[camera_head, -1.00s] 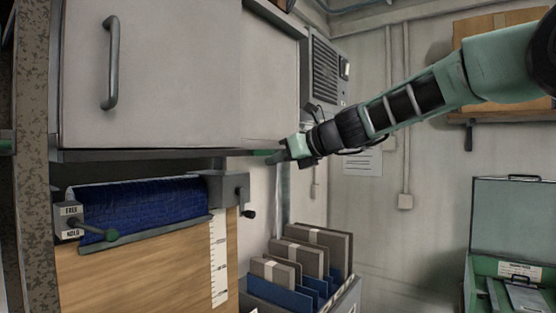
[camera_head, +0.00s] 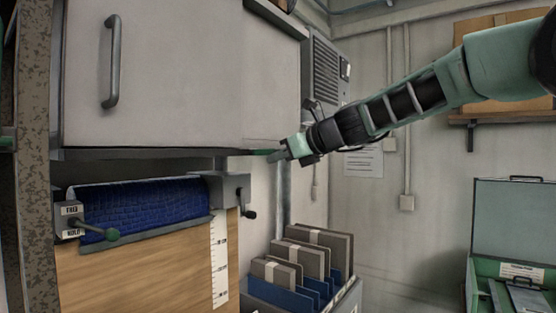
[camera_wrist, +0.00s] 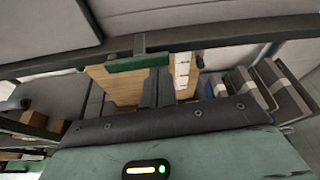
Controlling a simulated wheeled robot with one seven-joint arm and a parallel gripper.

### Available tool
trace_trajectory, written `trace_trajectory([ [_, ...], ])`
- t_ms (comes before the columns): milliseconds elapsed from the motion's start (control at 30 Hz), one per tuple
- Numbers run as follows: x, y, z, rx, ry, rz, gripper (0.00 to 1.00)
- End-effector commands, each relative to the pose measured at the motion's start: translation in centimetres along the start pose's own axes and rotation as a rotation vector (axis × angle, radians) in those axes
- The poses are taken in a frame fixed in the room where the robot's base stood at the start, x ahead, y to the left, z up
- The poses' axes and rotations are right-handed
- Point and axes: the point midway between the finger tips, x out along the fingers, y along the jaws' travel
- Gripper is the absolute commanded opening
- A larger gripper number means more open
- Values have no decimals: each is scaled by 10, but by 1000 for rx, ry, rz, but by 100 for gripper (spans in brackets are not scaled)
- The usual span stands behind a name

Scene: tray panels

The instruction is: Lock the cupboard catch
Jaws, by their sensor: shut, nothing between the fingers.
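The grey cupboard (camera_head: 170,80) hangs at the upper left, its door closed as far as I can tell, with a vertical bar handle (camera_head: 111,62). A green bar that looks like the catch (camera_head: 266,152) shows under the cupboard's lower right edge. In the wrist view the green bar (camera_wrist: 138,63) lies crosswise below a dark stem on the cupboard's edge. My gripper (camera_head: 275,157) is shut and empty, its tips at the green bar's right end. In the wrist view its fingers (camera_wrist: 156,82) are close to the bar; I cannot tell whether they touch it.
Below the cupboard are a blue roll (camera_head: 145,207), a green-knobbed lever (camera_head: 112,234) by FREE and HOLD labels, and a small crank (camera_head: 248,213). A file bin (camera_head: 345,303) stands below my gripper. An open green case (camera_head: 515,225) is at right.

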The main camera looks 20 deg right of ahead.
Motion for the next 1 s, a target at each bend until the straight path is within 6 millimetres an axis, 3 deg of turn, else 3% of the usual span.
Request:
trace_trajectory([
  [367, -2, 0, 8, -165, -2, -57, 0],
  [1000, -12, 6, 35, -735, -3, -256, 0],
])
